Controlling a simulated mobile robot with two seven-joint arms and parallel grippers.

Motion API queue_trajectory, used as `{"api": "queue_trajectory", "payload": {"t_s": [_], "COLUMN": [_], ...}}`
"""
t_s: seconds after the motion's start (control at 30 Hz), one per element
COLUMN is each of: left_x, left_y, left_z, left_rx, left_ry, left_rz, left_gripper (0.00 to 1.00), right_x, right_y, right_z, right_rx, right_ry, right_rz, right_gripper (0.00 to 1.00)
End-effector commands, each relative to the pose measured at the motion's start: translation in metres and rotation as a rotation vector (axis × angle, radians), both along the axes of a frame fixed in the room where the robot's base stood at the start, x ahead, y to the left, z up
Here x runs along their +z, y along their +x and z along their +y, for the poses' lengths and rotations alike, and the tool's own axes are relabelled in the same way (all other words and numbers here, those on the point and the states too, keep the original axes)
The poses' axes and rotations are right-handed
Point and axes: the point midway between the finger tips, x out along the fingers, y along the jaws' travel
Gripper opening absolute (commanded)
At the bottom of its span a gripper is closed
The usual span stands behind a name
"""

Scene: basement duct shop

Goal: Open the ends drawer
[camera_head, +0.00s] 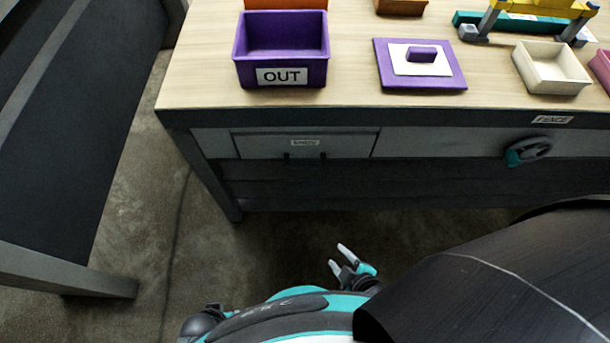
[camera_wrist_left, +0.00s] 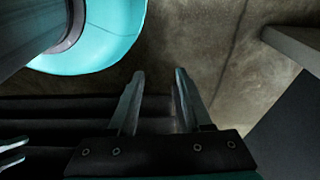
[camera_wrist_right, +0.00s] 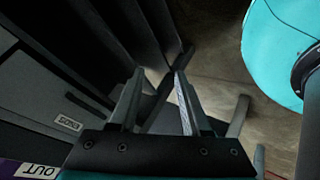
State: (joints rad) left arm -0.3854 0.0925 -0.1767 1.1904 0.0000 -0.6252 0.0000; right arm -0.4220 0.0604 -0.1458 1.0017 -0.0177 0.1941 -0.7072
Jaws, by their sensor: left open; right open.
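The ends drawer (camera_head: 262,147) is a grey front with a small white label, set under the left part of the bench top. It looks closed, its front flush with the frame. A dark handle (camera_head: 304,158) sits at its lower middle. My right gripper (camera_head: 339,257) is open and empty, below and in front of the drawer, apart from it. In the right wrist view the drawer front (camera_wrist_right: 38,98) and its label are at the left, with the open fingers (camera_wrist_right: 160,72) right of them.
The wooden bench top (camera_head: 345,60) bears a purple OUT bin (camera_head: 282,48), a purple lidded piece (camera_head: 450,77) and a cream tray (camera_head: 550,68). A teal-and-grey knob (camera_head: 528,151) sits right of the drawer. A dark table (camera_head: 75,130) stands left. Floor between is clear.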

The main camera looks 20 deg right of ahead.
Motion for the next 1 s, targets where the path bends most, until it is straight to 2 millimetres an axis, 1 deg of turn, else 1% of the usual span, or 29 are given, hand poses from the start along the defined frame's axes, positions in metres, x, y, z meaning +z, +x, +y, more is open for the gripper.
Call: {"api": "queue_trajectory", "payload": {"t_s": [0.03,0.2,0.33,0.5,0.7,0.83,0.93,1.0], "left_x": [-0.012,-0.017,-0.017,-0.012,-0.004,0.0,0.005,0.01], "left_y": [0.01,0.037,0.054,0.069,0.076,0.078,0.08,0.082], "left_z": [-0.002,-0.006,-0.008,-0.01,-0.011,-0.011,-0.012,-0.012], "left_rx": [0.002,0.007,0.01,0.014,0.016,0.016,0.016,0.017], "left_ry": [-0.002,-0.005,-0.007,-0.011,-0.013,-0.012,-0.014,-0.015], "left_rz": [-0.014,-0.039,-0.058,-0.081,-0.094,-0.098,-0.106,-0.115], "left_gripper": [0.5,0.5,0.5,0.5,0.5,0.5,0.5,0.5], "right_x": [-0.008,0.007,0.023,0.047,0.069,0.074,0.075,0.075], "right_y": [0.013,0.05,0.071,0.088,0.094,0.098,0.108,0.119], "right_z": [0.002,0.006,0.007,0.005,0.003,0.003,0.004,0.006], "right_rx": [0.039,0.163,0.231,0.277,0.29,0.292,0.292,0.291], "right_ry": [-0.033,-0.19,-0.335,-0.529,-0.672,-0.699,-0.7,-0.699], "right_rz": [-0.072,-0.323,-0.509,-0.713,-0.838,-0.859,-0.861,-0.863], "right_gripper": [0.47,0.47,0.47,0.47,0.47,0.47,0.47,0.47]}}
